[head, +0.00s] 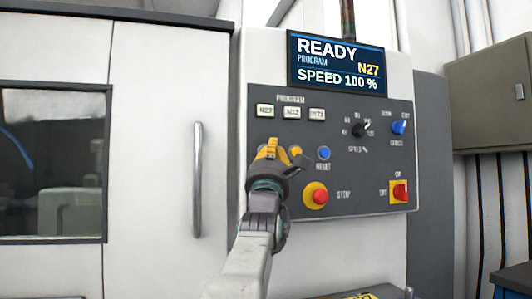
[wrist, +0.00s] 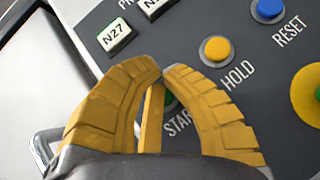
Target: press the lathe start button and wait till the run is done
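The lathe control panel (head: 360,175) is grey, on the white machine front. Its display (head: 337,64) reads READY, program N27, speed 100 %. My gripper (head: 271,144) is in front of the panel's lower left, covering the start button in the head view. In the wrist view my gripper (wrist: 163,70) has its yellow fingers together at the tips, with nothing held. A green sliver of the start button (wrist: 170,99) shows between the fingers, above the START label. Whether the fingers touch it, I cannot tell.
The yellow hold button (wrist: 216,50) is just right of my fingertips. The blue reset button (head: 323,153) and red stop button (head: 316,195) are farther right. Program keys, including N27 (head: 265,110), are above. A door handle (head: 197,180) stands out at left.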

